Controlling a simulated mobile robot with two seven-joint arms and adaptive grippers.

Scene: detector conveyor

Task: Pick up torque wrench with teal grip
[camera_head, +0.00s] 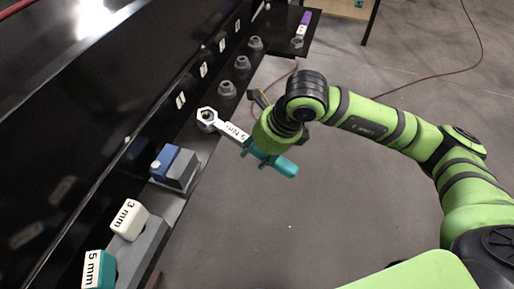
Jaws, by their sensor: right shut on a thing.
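The torque wrench with the teal grip (285,167) is in the head view, with a light metal shaft labelled "5 Nm" and a ring-shaped head. My right gripper (260,148) is shut on it where the shaft meets the teal grip, and partly hides it. The ring head lies over or beside a grey fitting on the ledge (176,203); I cannot tell whether they touch. The teal end points away from the ledge, over the floor. My left gripper is not in view.
A wrench with a purple grip (305,19) stands on the far ledge. Several grey fittings (242,63) line the ledge. A blue-and-grey block (175,166), a white "3 mm" piece (129,219) and a teal "5 mm" piece (99,270) are nearer. The floor at right is open, with a cable.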

